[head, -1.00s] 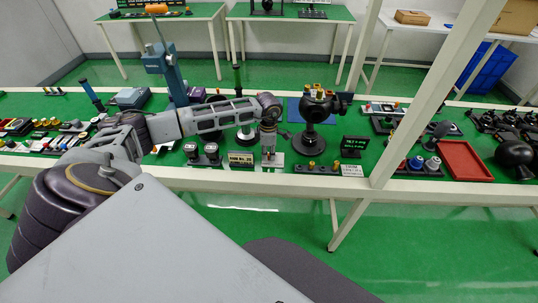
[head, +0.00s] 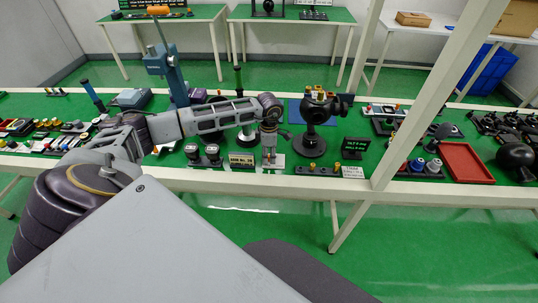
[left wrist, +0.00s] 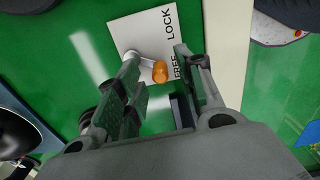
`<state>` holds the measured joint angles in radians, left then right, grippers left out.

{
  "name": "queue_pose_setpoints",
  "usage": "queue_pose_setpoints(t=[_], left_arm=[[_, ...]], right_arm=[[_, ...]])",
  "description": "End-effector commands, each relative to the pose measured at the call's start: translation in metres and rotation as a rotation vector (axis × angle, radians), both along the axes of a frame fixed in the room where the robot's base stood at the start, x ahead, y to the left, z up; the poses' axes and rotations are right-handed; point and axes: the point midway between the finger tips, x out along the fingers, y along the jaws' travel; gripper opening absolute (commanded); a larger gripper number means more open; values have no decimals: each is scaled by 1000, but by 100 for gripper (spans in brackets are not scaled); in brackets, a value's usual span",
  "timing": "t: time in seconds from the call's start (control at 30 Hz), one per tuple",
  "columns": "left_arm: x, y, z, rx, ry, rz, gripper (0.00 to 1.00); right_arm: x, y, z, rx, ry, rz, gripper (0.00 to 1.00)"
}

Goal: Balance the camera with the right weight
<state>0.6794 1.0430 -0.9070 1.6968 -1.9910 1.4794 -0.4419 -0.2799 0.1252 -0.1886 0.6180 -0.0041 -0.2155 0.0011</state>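The black ball-shaped camera gimbal (head: 318,112) stands on a round dark base with small brass-coloured pieces on top. A rack with brass weights (head: 312,167) lies in front of it. My left gripper (head: 269,156) points down left of the gimbal. In the left wrist view the gripper (left wrist: 157,57) is open. A lever with an orange knob (left wrist: 160,71) shows between its fingers, with gaps at both sides. The lever sits on a white plate (left wrist: 128,30) marked LOCK and FREE. My right gripper is out of view.
A small black display (head: 354,145) with green text stands right of the weights. A red tray (head: 466,162) and a rack of coloured pieces (head: 418,166) lie farther right. Two dark weights (head: 203,154) stand left of my gripper. A white post crosses the right side.

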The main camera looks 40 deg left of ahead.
Motion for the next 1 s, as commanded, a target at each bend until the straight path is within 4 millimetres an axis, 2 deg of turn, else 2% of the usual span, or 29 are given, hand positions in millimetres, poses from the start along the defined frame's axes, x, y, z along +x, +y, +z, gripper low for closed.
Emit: queue_pose_setpoints(t=[0.27,0.7,1.0], left_arm=[[1,0,28,1,-3,0,37],[1,1,92,1,-3,0,37],[0,1,114,1,-1,1,37]], right_arm=[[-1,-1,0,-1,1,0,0],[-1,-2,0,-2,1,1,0],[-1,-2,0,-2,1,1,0]])
